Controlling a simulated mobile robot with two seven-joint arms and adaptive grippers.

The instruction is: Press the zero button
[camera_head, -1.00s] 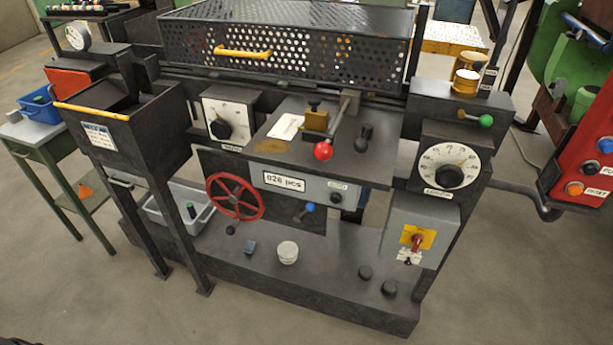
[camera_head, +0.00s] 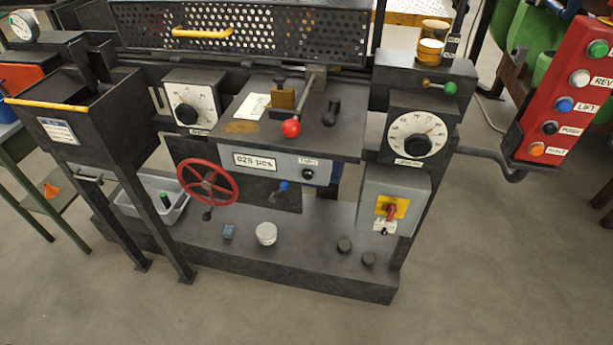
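A grey counter box on the front of the machine has a white display (camera_head: 255,161) that seems to read "026 pcs". At the box's right end is a small black round button or knob (camera_head: 308,174), with a small white label above it that is too small to read surely. Nothing touches it. Neither of my grippers is in view.
A red handwheel (camera_head: 208,187) is left of the counter and a blue-tipped lever (camera_head: 283,186) just below it. A red-ball lever (camera_head: 291,128) stands above. A red push-button panel (camera_head: 566,92) hangs at right. The floor in front is clear.

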